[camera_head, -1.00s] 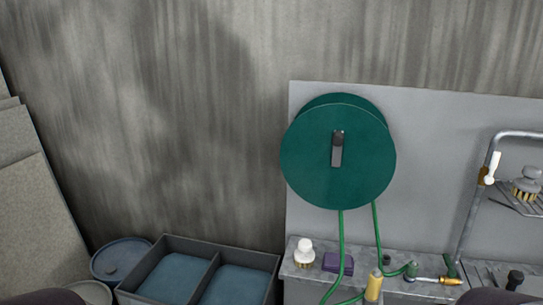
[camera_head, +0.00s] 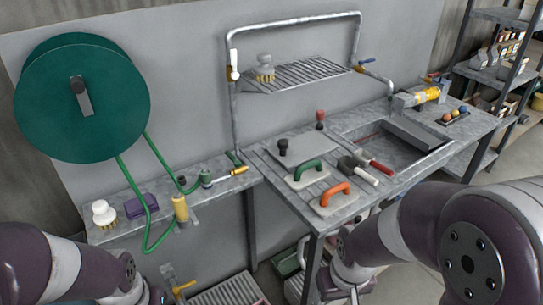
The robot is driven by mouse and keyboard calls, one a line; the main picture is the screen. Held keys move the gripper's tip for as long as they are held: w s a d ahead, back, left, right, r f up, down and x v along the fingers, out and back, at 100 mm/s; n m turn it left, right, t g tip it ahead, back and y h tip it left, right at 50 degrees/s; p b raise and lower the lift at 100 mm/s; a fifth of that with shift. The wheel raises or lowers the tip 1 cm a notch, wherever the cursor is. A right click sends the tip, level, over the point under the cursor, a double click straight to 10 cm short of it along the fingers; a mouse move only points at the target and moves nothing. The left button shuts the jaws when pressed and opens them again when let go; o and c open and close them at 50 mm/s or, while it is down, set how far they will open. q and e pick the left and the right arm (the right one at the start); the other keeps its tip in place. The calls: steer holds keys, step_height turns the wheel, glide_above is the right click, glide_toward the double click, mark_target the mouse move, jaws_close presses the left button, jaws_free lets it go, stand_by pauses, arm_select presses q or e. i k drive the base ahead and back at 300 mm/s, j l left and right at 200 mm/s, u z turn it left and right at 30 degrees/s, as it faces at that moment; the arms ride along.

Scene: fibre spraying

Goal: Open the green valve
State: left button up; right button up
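A small dark green handle (camera_head: 235,158) stands by the right end of the narrow shelf, close to the wall and the pipe foot. It looks like the green valve's lever, but it is too small to tell its position. A green hose (camera_head: 152,205) runs from the green reel (camera_head: 112,105) down to a green fitting (camera_head: 206,179) and brass nozzle (camera_head: 238,171) on the shelf. My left arm enters at the bottom left and my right arm at the bottom right.
A workbench (camera_head: 262,166) holds a green-handled trowel (camera_head: 308,170), an orange-handled trowel (camera_head: 335,195) and brushes. A pipe frame (camera_head: 290,24) with a rack (camera_head: 310,75) rises behind it. White (camera_head: 233,72) and blue (camera_head: 367,61) levers sit on the frame. Storage shelves (camera_head: 490,70) stand right.

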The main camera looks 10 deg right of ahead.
mark_target(238, 164)
steer(key=i+l+z, duration=0.1)
steer(key=z, duration=0.3)
steer(key=i+z, duration=0.45)
steer(key=k+j, duration=0.05)
steer(key=k, duration=0.05)
